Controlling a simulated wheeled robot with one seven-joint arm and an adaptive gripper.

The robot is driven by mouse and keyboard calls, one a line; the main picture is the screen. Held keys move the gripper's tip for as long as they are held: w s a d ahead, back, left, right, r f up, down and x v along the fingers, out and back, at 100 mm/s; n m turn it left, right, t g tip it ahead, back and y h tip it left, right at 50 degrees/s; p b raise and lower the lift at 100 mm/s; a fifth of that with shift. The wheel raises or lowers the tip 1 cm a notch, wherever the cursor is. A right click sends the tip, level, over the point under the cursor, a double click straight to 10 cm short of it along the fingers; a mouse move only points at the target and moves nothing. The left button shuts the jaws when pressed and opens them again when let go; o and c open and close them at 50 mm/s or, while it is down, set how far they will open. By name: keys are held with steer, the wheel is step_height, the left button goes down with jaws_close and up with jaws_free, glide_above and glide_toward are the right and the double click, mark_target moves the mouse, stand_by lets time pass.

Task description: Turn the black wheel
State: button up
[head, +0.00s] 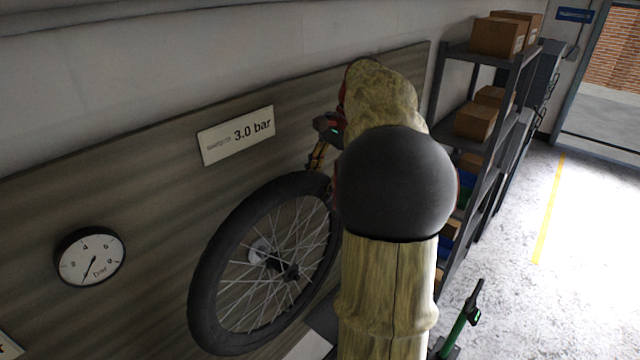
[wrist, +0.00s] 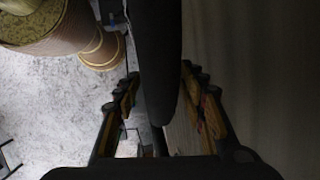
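The black wheel (head: 205,287), with a black tyre, thin spokes and a dark hub, stands by the wood-grain wall panel in the head view. My arm covers its right edge. My gripper (head: 315,158) is at the top right of the tyre, partly behind my arm. In the wrist view the tyre (wrist: 156,55) runs edge-on as a dark upright band. My gripper (wrist: 160,78) is open, with one finger on each side of it. Both fingertips look close to the tyre; I cannot tell whether they touch it.
A wall panel (head: 150,190) carries a "3.0 bar" sign (head: 236,135) and a round gauge (head: 90,257). A shelf rack (head: 450,95) with cardboard boxes (head: 497,36) stands at the right. A green thing (head: 462,325) stands near the front. Floor (head: 590,270) at the right is clear.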

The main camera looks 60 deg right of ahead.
steer(key=shift+o, duration=0.5)
steer(key=shift+r, duration=0.1)
steer(key=v, duration=1.1)
steer(key=shift+r, duration=0.4)
